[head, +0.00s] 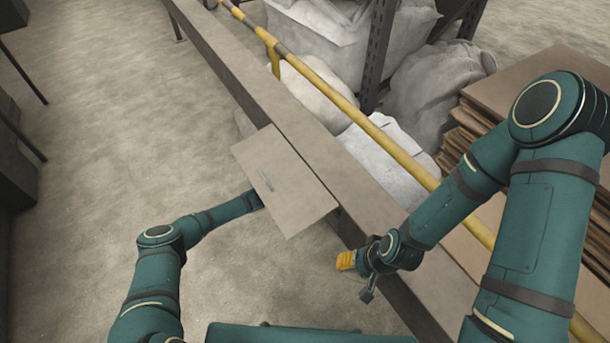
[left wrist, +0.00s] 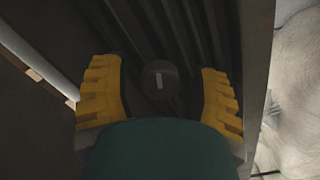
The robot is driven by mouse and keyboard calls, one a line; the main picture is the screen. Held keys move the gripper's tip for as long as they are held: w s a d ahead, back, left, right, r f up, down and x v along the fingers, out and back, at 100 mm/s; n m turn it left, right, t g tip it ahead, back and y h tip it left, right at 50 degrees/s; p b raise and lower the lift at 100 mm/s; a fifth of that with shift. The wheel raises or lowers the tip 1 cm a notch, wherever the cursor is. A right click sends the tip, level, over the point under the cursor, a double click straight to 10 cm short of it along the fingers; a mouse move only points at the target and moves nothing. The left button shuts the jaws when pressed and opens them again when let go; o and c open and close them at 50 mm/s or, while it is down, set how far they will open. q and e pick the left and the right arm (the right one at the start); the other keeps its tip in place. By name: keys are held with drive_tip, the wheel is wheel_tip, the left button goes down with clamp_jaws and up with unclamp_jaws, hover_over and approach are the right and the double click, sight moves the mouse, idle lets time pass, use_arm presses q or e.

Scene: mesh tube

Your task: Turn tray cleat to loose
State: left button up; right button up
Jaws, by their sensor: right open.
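A flat grey-brown tray (head: 300,205) sits across the long beam in the head view, with a small slot-like mark on top. My left arm reaches under its left side, so the left gripper is hidden there. The left wrist view shows my left gripper (left wrist: 160,95) open, with yellow fingers wide apart. Between and beyond them is a round dark knob (left wrist: 158,70) with a short pale mark on its face, apparently the cleat, on a dark ribbed underside. Neither finger touches it in the picture. My right gripper (head: 356,274) is open, beside the beam right of the tray.
A long grey-brown beam (head: 240,75) runs diagonally under the tray. A yellow rail (head: 330,90) runs along its far side. White sacks (head: 385,155) and stacked cardboard (head: 455,130) lie beyond.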

use_arm(q)
clamp_jaws()
drive_tip(key=shift+a+n, duration=0.1)
drive_tip(key=shift+n, duration=3.3)
drive_tip(key=shift+w, duration=0.1)
drive_tip(key=shift+o, duration=1.4)
unclamp_jaws()
drive_tip(key=v, duration=1.2)
